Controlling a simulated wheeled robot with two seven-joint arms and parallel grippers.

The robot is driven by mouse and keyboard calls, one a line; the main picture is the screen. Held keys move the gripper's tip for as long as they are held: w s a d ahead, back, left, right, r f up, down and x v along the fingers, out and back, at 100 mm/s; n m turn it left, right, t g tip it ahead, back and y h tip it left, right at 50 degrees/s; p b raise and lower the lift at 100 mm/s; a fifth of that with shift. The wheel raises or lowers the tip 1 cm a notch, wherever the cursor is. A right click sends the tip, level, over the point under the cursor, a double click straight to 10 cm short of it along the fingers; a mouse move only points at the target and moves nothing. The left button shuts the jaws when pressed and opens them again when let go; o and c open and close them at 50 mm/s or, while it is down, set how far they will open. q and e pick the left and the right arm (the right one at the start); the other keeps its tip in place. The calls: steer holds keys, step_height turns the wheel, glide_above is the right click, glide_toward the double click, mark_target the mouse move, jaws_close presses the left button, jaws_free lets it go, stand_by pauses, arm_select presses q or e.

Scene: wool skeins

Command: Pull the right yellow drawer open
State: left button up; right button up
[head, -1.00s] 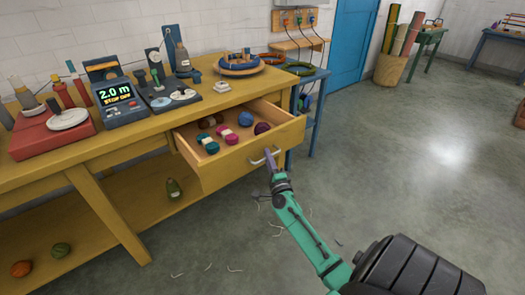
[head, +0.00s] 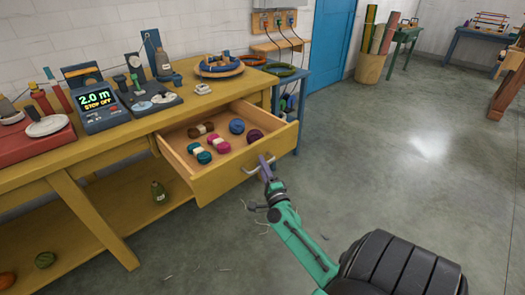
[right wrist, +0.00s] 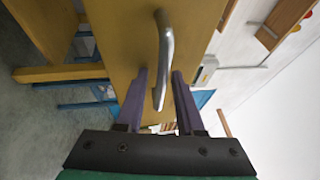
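The yellow drawer (head: 222,181) under the right end of the yellow bench is well out, with its inside showing. It holds a teal skein (head: 200,154), a pink skein (head: 219,144), a brown skein (head: 201,130), a blue ball (head: 237,126) and a purple ball (head: 254,136). Its metal handle (head: 251,170) is on the front; it also shows in the right wrist view (right wrist: 165,45). My left gripper is out of view.
The yellow bench (head: 125,132) carries a meter box (head: 97,100), a dark scale unit (head: 150,97) and a round blue stand (head: 218,66). A blue side table (head: 300,82) is behind the drawer. The floor (head: 400,190) to the right is open.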

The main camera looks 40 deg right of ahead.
stand_by(0.3)
steer(key=v, duration=1.4)
steer(key=shift+s+b, duration=0.25)
steer(key=shift+b, duration=0.2)
